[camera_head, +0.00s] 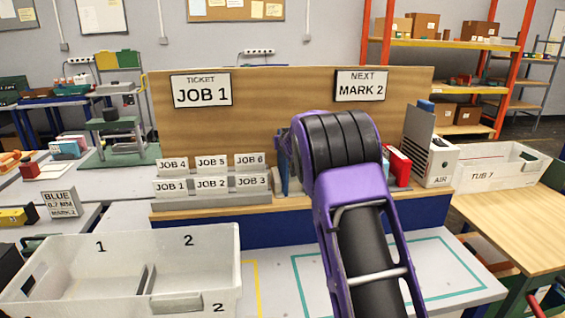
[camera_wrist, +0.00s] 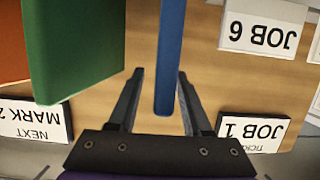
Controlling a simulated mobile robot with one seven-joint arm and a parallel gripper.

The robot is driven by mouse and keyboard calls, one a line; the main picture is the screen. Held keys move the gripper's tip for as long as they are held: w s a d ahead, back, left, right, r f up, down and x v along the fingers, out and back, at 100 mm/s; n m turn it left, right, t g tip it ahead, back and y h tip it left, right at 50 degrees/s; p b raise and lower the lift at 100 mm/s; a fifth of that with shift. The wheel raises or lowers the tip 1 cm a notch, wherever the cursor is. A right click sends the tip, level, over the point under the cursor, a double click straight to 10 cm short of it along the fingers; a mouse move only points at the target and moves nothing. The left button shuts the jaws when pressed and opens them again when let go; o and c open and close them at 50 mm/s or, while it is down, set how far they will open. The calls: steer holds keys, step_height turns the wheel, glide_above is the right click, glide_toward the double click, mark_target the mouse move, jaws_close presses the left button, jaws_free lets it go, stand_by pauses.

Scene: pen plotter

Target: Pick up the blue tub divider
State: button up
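The blue tub divider (camera_wrist: 171,60) shows in the wrist view as a narrow upright blue strip, seen almost edge-on. My gripper (camera_wrist: 160,72) is open, with one dark finger on each side of the strip's near end. The strip lies closer to the right finger in the picture; I cannot tell if they touch. A gap shows on the left side. In the head view my arm hides the gripper and most of the divider; a bluish edge (camera_head: 283,175) shows just left of my wrist.
A green panel (camera_wrist: 75,45) stands close left of my gripper in the wrist view. JOB cards (camera_head: 211,175) stand left on the bench shelf, red pieces (camera_head: 397,166) and an AIR box (camera_head: 436,163) right. A clear tub (camera_head: 205,260) is front left; TUB 7 (camera_head: 503,168) is right.

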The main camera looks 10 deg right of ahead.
jaws_close()
stand_by(1.2)
